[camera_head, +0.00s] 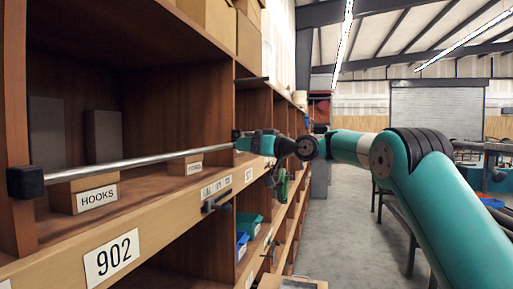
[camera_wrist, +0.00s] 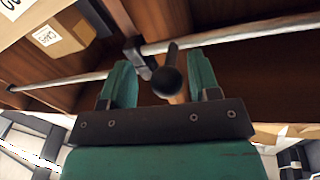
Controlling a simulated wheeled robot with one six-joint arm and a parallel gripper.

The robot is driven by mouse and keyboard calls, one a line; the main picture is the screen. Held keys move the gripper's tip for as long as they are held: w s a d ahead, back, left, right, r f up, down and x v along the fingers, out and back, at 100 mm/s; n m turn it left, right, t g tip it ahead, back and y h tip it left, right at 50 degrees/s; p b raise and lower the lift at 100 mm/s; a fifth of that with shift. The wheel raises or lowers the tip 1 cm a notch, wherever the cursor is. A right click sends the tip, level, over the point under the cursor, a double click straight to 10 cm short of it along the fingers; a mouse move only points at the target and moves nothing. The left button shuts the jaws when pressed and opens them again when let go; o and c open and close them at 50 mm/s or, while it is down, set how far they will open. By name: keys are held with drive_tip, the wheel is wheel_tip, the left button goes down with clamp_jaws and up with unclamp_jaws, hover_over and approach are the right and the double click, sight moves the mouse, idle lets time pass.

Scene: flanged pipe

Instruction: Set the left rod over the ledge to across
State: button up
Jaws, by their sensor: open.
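A grey metal rod (camera_head: 125,163) runs above the wooden ledge (camera_head: 160,207) along the front of the left bay, with a black block (camera_head: 25,182) at its near end. Its far end meets my gripper (camera_head: 243,142) at the upright, where the join is partly hidden. In the wrist view my gripper (camera_wrist: 162,88) is open. A dark knob (camera_wrist: 171,83) lies between its teal fingers, with no clear contact on either side. A black bracket (camera_wrist: 137,56) sits just beyond. Bar lengths show left (camera_wrist: 60,83) and right (camera_wrist: 230,34) of it; I cannot tell whether they are one rod.
Labelled boxes (camera_head: 84,193) stand in the bay behind the rod. A black handle (camera_head: 218,197) sticks out from the ledge front below my gripper. Blue and green bins (camera_head: 248,230) lie lower.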

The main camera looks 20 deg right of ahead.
drive_tip(key=b+v, duration=0.8)
drive_tip(key=v, duration=0.9)
drive_tip(key=shift+s+d, duration=0.1)
drive_tip(key=s+a+f+g+h, duration=0.1)
drive_tip(key=s+a+f+g, duration=0.1)
drive_tip(key=s+a+f, duration=0.4)
drive_tip(key=s+a+f+g+h, duration=0.1)
drive_tip(key=s+a+f+g, duration=0.2)
drive_tip(key=a, duration=0.4)
drive_tip(key=s+a+f+g+h, duration=0.1)
drive_tip(key=s+a+f+g, duration=0.15)
drive_tip(key=a+f, duration=0.4)
drive_tip(key=s+f+g+h, duration=0.1)
drive_tip(key=s+f+g, duration=0.1)
drive_tip(key=s+f, duration=0.3)
drive_tip(key=s+f+g+h, duration=0.1)
drive_tip(key=s+f, duration=0.3)
drive_tip(key=s, duration=0.7)
drive_tip(key=s+a+f+g+h, duration=0.1)
drive_tip(key=s+f+g+h, duration=0.1)
drive_tip(key=s+f, duration=0.3)
drive_tip(key=s+h, duration=0.1)
drive_tip(key=s, duration=0.3)
drive_tip(key=shift+f+n+g, duration=0.3)
drive_tip(key=shift+f+g, duration=0.05)
